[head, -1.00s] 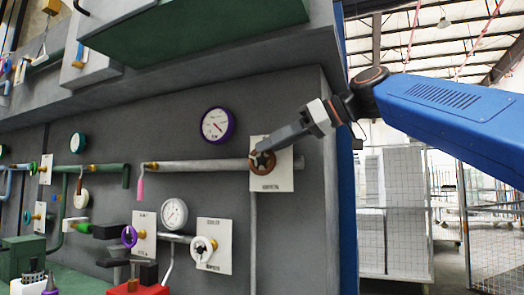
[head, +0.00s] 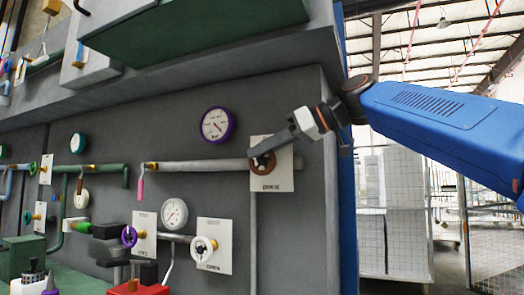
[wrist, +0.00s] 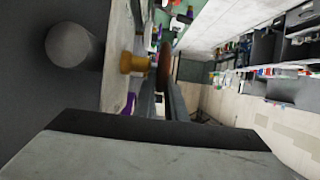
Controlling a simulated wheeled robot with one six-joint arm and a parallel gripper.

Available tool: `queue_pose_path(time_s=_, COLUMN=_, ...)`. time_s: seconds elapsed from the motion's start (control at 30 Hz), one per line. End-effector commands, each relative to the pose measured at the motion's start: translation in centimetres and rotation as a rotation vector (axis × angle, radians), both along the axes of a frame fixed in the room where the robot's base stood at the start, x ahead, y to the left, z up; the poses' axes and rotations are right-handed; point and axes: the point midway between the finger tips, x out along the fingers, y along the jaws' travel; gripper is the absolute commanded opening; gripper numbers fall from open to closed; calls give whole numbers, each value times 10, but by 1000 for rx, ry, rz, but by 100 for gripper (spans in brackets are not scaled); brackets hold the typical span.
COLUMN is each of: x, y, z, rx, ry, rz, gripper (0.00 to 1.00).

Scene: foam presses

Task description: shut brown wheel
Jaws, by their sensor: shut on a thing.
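The brown wheel (head: 262,163) sits on a white plate (head: 284,180) on the grey panel, at the right end of a grey pipe. In the wrist view the brown wheel (wrist: 165,62) shows edge-on beside a brass stem (wrist: 136,63). My gripper (head: 268,149) reaches in from the upper right and is shut on the wheel's rim. In the wrist view my gripper's fingers (wrist: 168,100) lie against the near side of the wheel. The fingertips are partly hidden there.
A purple gauge (head: 218,125) is left of the wheel. Below are a white wheel (head: 203,247), a purple wheel (head: 130,236) and a white gauge (head: 174,214). A grey ledge (head: 250,92) overhangs the panel. Mesh cages (head: 395,220) stand at the right.

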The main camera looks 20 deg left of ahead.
Motion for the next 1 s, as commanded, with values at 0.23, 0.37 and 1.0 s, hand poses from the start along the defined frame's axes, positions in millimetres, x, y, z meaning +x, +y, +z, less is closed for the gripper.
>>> queue_pose_path(time_s=0.23, x=0, y=-3, z=-1, rx=64, ry=-4, rz=-1, gripper=0)
queue_pose_path(time_s=0.37, x=0, y=-5, z=-1, rx=137, ry=-7, rz=-2, gripper=0)
queue_pose_path(time_s=1.0, x=-1, y=-16, z=-8, rx=610, ry=-44, rz=-4, gripper=0)
